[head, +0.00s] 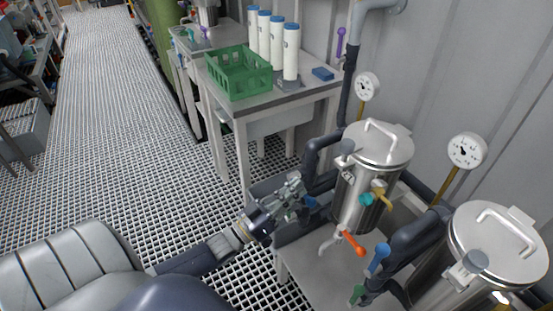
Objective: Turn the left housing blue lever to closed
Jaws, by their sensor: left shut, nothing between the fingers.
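The left housing (366,180) is a steel vessel with a domed lid and a bar handle, standing on a low bench. A blue lever (310,202) shows at its left, by the dark pipe, partly hidden behind my gripper. My left gripper (299,187) is shut and empty, with its fingertips close beside this blue lever. I cannot tell whether they touch it. The lever's exact angle is hard to read. My right gripper is not in view.
An orange lever (354,244), a teal lever (367,199) and a yellow lever (381,199) sit on or near the left housing. Another blue lever (378,258) is by the right housing (490,255). A table with a green crate (238,82) stands behind.

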